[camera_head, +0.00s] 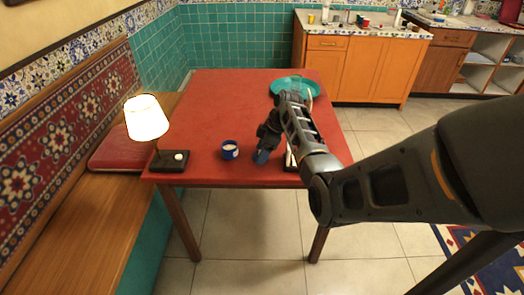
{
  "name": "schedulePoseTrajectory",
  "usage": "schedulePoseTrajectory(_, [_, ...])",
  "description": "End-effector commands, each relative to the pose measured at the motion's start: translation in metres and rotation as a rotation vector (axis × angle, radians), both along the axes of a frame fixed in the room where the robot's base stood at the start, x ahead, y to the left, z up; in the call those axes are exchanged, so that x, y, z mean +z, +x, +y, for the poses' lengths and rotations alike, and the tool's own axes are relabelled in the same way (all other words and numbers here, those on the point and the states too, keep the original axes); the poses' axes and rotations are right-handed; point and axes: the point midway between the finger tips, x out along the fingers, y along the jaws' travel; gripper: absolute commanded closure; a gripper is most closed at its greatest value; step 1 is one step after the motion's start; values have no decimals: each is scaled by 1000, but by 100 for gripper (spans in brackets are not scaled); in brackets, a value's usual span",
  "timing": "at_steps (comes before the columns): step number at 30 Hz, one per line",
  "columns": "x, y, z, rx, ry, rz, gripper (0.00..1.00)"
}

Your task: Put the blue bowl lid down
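My gripper (266,147) is above the front part of the red table, pointing down. A small blue piece, which looks like the blue bowl lid (261,157), is at its fingertips, tilted and close to the tabletop. The fingers appear shut on it, but they are small and dark here. Whether the lid touches the table cannot be told. The blue bowl (230,152) stands upright and uncovered on the table just left of my gripper, with something white inside.
The red table (215,100) is clear behind the bowl. A teal tray (286,84) lies at the back right, partly behind my arm. A lit lamp (147,118) and a dark box (170,161) with a white knob are at the left. A pale item is partly hidden by my arm.

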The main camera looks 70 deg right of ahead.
Motion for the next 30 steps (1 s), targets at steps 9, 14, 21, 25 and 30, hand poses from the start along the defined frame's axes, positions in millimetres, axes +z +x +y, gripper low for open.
schedulePoseTrajectory(9, [0,0,0,0,0,0,14])
schedulePoseTrajectory(14, [5,0,0,0,0,0,14])
schedulePoseTrajectory(21, [37,-13,-6,-2,-3,-2,14])
schedulePoseTrajectory(25, [62,-23,-10,-2,-3,-2,14])
schedulePoseTrajectory(30, [91,-33,-14,-1,-2,-2,14])
